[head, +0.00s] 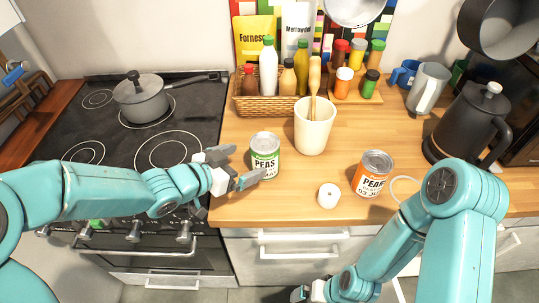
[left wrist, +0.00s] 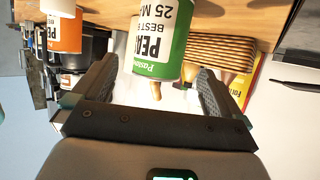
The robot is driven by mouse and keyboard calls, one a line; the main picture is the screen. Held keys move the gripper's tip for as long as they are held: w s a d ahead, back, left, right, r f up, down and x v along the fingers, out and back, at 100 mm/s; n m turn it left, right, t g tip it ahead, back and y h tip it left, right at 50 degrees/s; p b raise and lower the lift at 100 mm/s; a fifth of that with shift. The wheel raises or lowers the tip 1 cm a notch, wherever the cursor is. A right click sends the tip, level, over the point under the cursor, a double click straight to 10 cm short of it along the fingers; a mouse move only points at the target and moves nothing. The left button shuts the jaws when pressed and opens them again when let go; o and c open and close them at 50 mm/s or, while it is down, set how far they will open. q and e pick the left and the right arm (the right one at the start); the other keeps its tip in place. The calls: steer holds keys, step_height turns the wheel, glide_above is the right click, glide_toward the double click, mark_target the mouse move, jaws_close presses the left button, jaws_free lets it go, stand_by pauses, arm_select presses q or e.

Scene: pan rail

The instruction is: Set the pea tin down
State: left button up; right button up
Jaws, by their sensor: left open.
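The pea tin (head: 265,157), green and white and labelled PEAS, stands upright on the wooden counter (head: 240,204) near its left end. My left gripper (head: 241,166) is open just to the left of the tin, its fingers pointing at it. In the left wrist view the tin (left wrist: 165,40) appears upside down, ahead of and between the spread fingers (left wrist: 155,85), with a visible gap to each finger. My right gripper (head: 303,292) is low at the bottom edge, in front of the drawers, and its jaws are too small to judge.
An orange tin (head: 374,174) and a small white cylinder (head: 328,196) stand right of the pea tin. A cream utensil crock (head: 314,130) and a basket of bottles (head: 270,104) are behind. The stove with a grey pot (head: 142,99) is left. A black kettle (head: 469,125) stands right.

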mark_target(254, 158)
arm_select(q)
steer(key=shift+x, duration=0.95)
steer(key=shift+w+f, duration=0.2)
steer(key=shift+w, duration=0.05)
steer(key=shift+d, duration=0.25)
steer(key=shift+w+d+f, duration=0.1)
steer(key=shift+w+d, duration=0.1)
steer(key=shift+d, duration=0.1)
steer(key=p+x, duration=0.1)
steer(key=x, duration=0.3)
steer(key=shift+w+f, duration=0.1)
steer(key=shift+w+d+f, duration=0.2)
steer(key=shift+w+d, duration=0.15)
arm_select(e)
steer(key=shift+s+a+r, duration=0.3)
steer(key=shift+a+r, duration=0.05)
steer(key=shift+r, duration=0.3)
arm_select(q)
steer(key=c, duration=1.4)
steer(key=shift+r, duration=0.15)
